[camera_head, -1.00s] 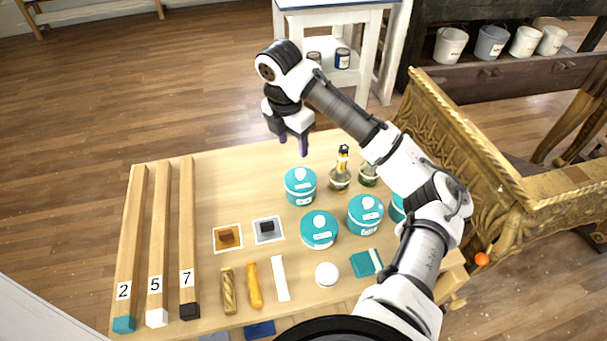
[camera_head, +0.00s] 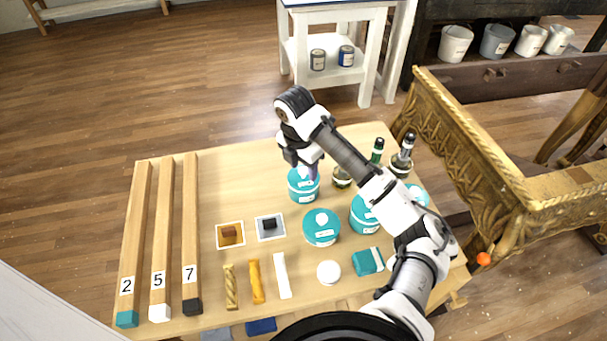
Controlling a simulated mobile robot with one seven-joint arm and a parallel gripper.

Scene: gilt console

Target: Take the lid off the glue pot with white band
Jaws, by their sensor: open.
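Several teal glue pots with lids stand on the wooden table. The back pot (camera_head: 304,190) is partly covered by my gripper. Another pot (camera_head: 320,231) is in front of it, one (camera_head: 361,216) stands to the right beside my arm, and a further one (camera_head: 419,194) is partly hidden behind the arm. Pale markings show on the pots, but I cannot tell clearly which has the white band. My gripper (camera_head: 307,171) is open, pointing down at the lid of the back pot. Whether its fingers touch the lid knob is unclear.
Bottles (camera_head: 402,158) stand behind the pots, close to my arm. Three long wooden bars (camera_head: 158,230) lie at the left. Small blocks, sticks, a white disc (camera_head: 328,271) and a teal block (camera_head: 367,261) lie in front. The back left tabletop is clear.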

